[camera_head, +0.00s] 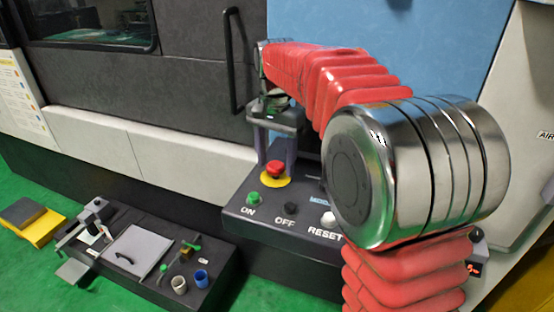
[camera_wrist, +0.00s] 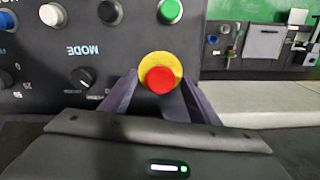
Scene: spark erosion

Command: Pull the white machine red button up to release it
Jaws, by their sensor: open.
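The red button (camera_head: 275,168) sits on a yellow disc (camera_head: 275,181) on the dark control panel (camera_head: 236,212) of the machine. In the wrist view the red button (camera_wrist: 160,80) shows between the two fingers of my gripper (camera_wrist: 160,88), with the yellow disc (camera_wrist: 161,58) around it. In the head view my gripper (camera_head: 275,150) points down over the button, its fingers on either side. It is open. I cannot tell whether the fingers touch the button.
A green ON button (camera_head: 253,198), a black OFF button (camera_head: 290,209) and a white RESET button (camera_head: 328,218) line the panel's front. A MODE knob (camera_wrist: 82,77) is close beside my gripper. A dark tray (camera_head: 213,293) with tools and cups stands at the lower left. A vertical handle (camera_head: 229,60) is behind.

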